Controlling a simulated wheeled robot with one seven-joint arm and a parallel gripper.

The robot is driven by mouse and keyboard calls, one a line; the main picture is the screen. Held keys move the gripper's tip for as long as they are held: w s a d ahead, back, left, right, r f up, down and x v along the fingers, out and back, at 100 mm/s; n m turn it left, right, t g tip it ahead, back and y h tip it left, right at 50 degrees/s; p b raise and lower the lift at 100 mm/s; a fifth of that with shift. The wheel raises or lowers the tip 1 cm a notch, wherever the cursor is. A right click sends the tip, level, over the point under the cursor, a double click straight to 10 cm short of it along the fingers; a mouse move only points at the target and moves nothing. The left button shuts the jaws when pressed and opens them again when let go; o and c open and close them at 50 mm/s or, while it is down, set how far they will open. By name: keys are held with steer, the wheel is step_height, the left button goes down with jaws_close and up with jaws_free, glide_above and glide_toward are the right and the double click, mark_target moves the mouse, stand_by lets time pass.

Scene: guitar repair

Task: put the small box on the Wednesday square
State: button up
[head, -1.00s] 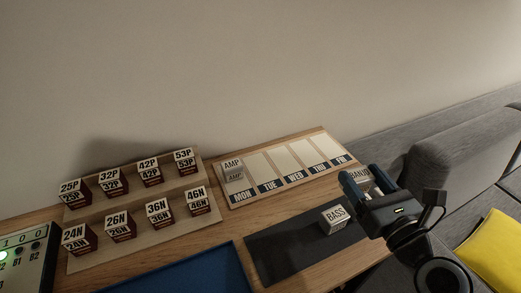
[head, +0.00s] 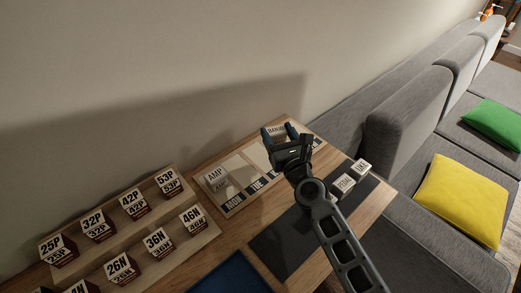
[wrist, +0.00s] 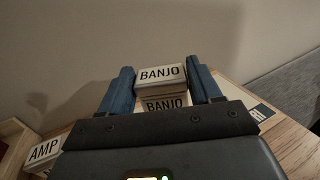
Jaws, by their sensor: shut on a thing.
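My gripper (head: 280,134) is shut on a small white box labelled BANJO (wrist: 162,74). In the head view, the box shows between the fingers, over the far part of the weekday board (head: 236,209). Its exact height above the board is hard to tell. The pale Wednesday square (head: 259,156) shows partly, just left of my gripper, which hides its label and much of the squares to the right. A box labelled AMP (head: 215,175) sits on the Monday square; the Tuesday square (head: 238,169) is bare.
Two white boxes, one labelled UKE (head: 361,166) and one hard to read (head: 343,183), stand on the dark mat (head: 285,245). A stepped rack (head: 165,224) of numbered boxes is at left, a blue tray (head: 238,274) in front. The wall is close behind the board.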

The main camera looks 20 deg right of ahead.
steer(key=w+a+f, duration=0.1)
steer(key=w+a+f+b, duration=0.1)
steer(key=a, duration=0.1)
steer(key=shift+a+f, duration=0.25)
steer(key=shift+f, duration=0.15)
steer(key=shift+w+f+b, duration=0.1)
steer(key=shift+f+b, duration=1.5)
steer(key=shift+f, duration=0.35)
steer(key=shift+f, duration=0.15)
steer(key=o, duration=1.1)
steer(key=shift+r, duration=0.3)
steer(key=s, duration=0.8)
steer(key=s+a, duration=0.1)
steer(key=s, duration=0.3)
steer(key=shift+f, duration=0.1)
